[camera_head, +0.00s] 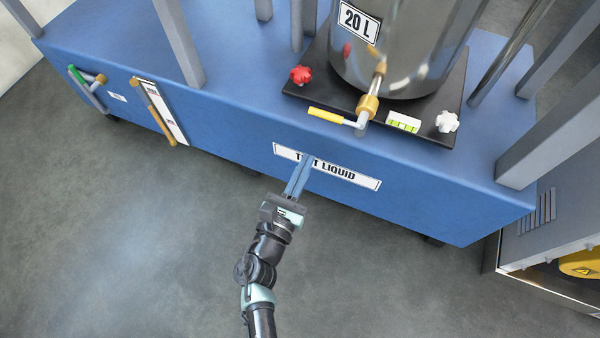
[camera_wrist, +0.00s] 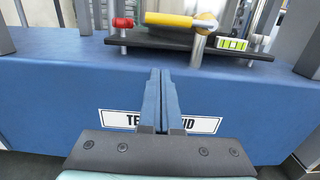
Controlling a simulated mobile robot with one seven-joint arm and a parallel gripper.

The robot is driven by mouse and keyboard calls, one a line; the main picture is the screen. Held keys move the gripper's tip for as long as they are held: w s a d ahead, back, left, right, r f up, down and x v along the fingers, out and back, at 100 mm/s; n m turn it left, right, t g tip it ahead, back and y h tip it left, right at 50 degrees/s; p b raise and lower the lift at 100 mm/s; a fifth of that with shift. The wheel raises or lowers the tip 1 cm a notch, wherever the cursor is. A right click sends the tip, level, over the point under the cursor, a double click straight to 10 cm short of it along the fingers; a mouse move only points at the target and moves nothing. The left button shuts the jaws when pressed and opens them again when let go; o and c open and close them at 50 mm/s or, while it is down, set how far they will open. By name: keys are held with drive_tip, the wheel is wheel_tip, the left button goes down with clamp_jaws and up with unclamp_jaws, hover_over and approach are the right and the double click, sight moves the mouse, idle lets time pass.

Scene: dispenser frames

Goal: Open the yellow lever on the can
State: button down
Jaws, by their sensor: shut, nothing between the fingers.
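The metal can (camera_head: 405,45), marked 20 L, stands on a black plate on the blue bench. The yellow lever (camera_head: 326,115) sits at the foot of the can's outlet tap (camera_head: 370,100) and points left. In the wrist view the yellow lever (camera_wrist: 168,19) lies above and beyond my fingertips. My gripper (camera_head: 303,163) has its two blue fingers together with nothing between them. It is in front of the bench's front face, over the TEST LIQUID label, apart from the lever. In the wrist view my gripper (camera_wrist: 161,72) hides the middle of that label.
The black plate (camera_head: 320,88) carries a red knob (camera_head: 300,75), a white knob (camera_head: 447,121) and a green level (camera_head: 403,121). Grey posts (camera_head: 180,45) rise around the bench (camera_head: 230,120). Tan and green handles are on the front face at left. The floor in front is clear.

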sight(331, 117)
drive_tip(key=shift+w+d+r, duration=0.35)
drive_tip(key=shift+w+r, duration=0.35)
drive_tip(key=shift+w, duration=0.25)
drive_tip(key=shift+w+d+r, duration=0.3)
drive_tip(key=shift+w+r, duration=0.4)
drive_tip(key=shift+w, duration=0.3)
drive_tip(key=shift+w+d+r, duration=0.35)
drive_tip(key=shift+w+r, duration=0.35)
drive_tip(key=shift+w, duration=0.25)
